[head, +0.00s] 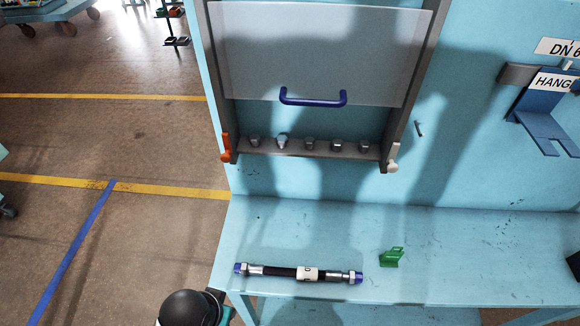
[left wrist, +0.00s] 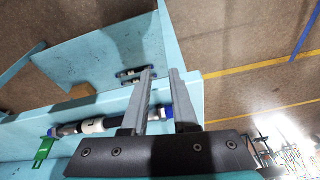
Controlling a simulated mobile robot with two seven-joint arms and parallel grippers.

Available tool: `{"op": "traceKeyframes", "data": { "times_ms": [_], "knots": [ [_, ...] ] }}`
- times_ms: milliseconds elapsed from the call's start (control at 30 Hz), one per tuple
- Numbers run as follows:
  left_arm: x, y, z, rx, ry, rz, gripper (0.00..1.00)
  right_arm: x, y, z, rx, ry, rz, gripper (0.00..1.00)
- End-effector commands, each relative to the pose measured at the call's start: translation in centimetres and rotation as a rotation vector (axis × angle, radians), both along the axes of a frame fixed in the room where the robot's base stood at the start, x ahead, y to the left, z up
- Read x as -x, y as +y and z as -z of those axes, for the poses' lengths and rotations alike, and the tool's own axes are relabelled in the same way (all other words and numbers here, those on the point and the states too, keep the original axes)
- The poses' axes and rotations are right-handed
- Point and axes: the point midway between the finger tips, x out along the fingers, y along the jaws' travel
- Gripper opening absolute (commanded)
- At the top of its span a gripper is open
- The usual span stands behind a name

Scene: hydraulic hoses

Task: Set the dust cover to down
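The dust cover (head: 320,50) is a translucent grey panel in a dark frame on the blue back wall. A blue bar handle (head: 313,101) runs along its lower edge. The cover sits raised, its lower edge above a ledge with a row of several metal fittings (head: 309,143), which are exposed. My left gripper (left wrist: 161,72) shows in the left wrist view with its two grey fingers apart and nothing gripped. It is not visible in the head view, and the cover is not visible in the left wrist view. My right gripper is in neither view.
An orange latch (head: 226,148) and a white latch (head: 393,156) flank the frame's bottom. A black hose with blue ends (head: 280,272) and a green block (head: 392,257) lie on the blue bench (head: 470,240). A blue hanger (head: 545,110) juts out at right.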

Motion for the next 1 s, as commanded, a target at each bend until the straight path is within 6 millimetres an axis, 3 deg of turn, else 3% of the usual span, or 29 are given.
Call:
{"op": "traceKeyframes", "data": {
  "times_ms": [33,200,500,767,1000],
  "knots": [
    [-0.2,0.0,-2.6,0.001,-0.014,-0.001,0.27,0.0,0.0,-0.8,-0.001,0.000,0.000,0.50],
    [0.0,0.1,-8.2,0.001,-0.032,-0.005,0.27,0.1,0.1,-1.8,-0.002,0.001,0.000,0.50],
    [0.4,0.4,-15.0,0.003,-0.075,-0.014,0.27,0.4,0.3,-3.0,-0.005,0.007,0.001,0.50],
    [-6.8,-0.2,-15.3,0.074,-0.330,-0.119,0.27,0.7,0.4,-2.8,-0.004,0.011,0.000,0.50],
    [-14.4,-1.4,-17.8,0.249,-0.623,-0.201,0.27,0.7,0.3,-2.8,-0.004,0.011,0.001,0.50]
  ]
}}
